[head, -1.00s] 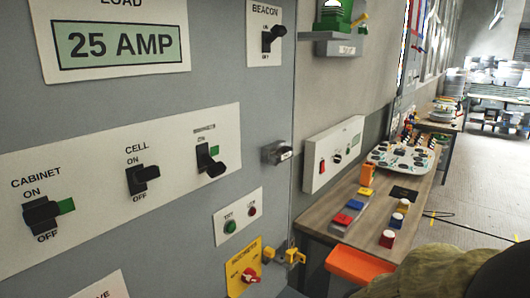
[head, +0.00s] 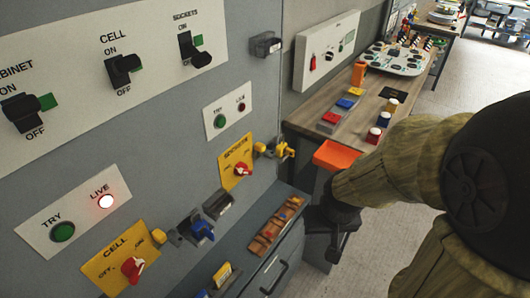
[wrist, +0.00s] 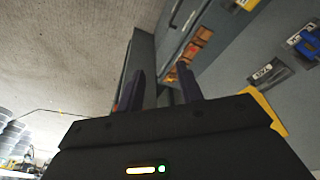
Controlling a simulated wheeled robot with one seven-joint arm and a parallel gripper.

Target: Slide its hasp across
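Two yellow isolator plates are on the grey cabinet front. The CELL plate (head: 103,273) has a red knob (head: 132,268) and a small yellow hasp piece (head: 158,236) at its upper right. The SOCKETS plate (head: 229,160) has a red knob (head: 243,169), with yellow hasp pieces (head: 283,149) to its right by the cabinet edge. I cannot tell which hasp the task means. My gripper (head: 322,238) is low, right of the cabinet, apart from both plates. In the wrist view its two dark fingers (wrist: 162,75) are apart with nothing seen between them.
A wooden rack (head: 275,227) sits on a lower ledge. The live lamp (head: 105,202) glows. Floor is open at right.

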